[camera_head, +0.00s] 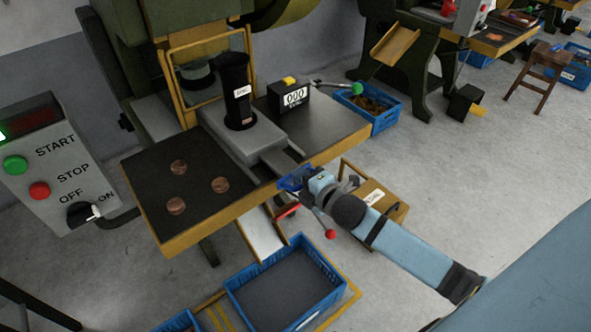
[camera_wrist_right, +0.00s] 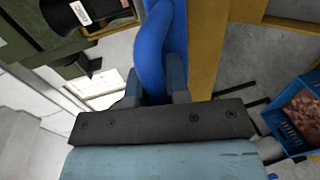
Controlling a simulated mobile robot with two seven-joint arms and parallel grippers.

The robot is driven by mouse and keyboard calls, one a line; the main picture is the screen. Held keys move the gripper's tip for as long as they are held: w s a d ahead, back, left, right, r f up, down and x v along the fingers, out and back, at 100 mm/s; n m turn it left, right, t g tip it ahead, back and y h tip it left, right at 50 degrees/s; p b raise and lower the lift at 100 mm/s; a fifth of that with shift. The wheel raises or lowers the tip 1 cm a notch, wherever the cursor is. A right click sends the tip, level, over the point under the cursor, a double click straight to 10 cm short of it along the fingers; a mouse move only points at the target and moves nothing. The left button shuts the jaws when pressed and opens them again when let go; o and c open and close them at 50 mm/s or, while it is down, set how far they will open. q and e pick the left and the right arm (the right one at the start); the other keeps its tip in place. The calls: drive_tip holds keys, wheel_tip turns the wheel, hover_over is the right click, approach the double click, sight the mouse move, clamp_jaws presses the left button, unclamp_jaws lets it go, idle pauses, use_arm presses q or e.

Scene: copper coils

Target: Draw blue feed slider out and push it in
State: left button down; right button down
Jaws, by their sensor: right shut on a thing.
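The feed slider's grey bar (camera_head: 281,161) comes out of the grey block at the foot of the black tube and reaches the table's front edge. Its blue handle (camera_head: 290,182) is at that edge, partly hidden by my right gripper (camera_head: 304,180). In the right wrist view the blue handle (camera_wrist_right: 155,40) stands between the two fingers of my right gripper (camera_wrist_right: 154,86), which is shut on it. How far the slider is drawn out is hard to tell. My left gripper is not in view.
Copper discs (camera_head: 176,206) lie on the black table (camera_head: 147,192) at left. A counter box (camera_head: 289,97) stands behind the slider. A lever with a red knob (camera_head: 331,234) hangs close below my right gripper. A blue crate (camera_head: 240,289) is on the floor below.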

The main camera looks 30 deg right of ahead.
drive_tip(key=shift+s+f, duration=0.1)
drive_tip(key=shift+f, duration=0.05)
drive_tip(key=c, duration=1.4)
unclamp_jaws()
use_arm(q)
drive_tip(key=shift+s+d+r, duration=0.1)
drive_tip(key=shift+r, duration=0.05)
use_arm(e)
drive_tip(key=o, duration=0.3)
drive_tip(key=shift+s, duration=0.15)
use_arm(q)
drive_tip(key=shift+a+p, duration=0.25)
drive_tip(key=shift+p, duration=0.75)
use_arm(e)
drive_tip(key=v, duration=1.4)
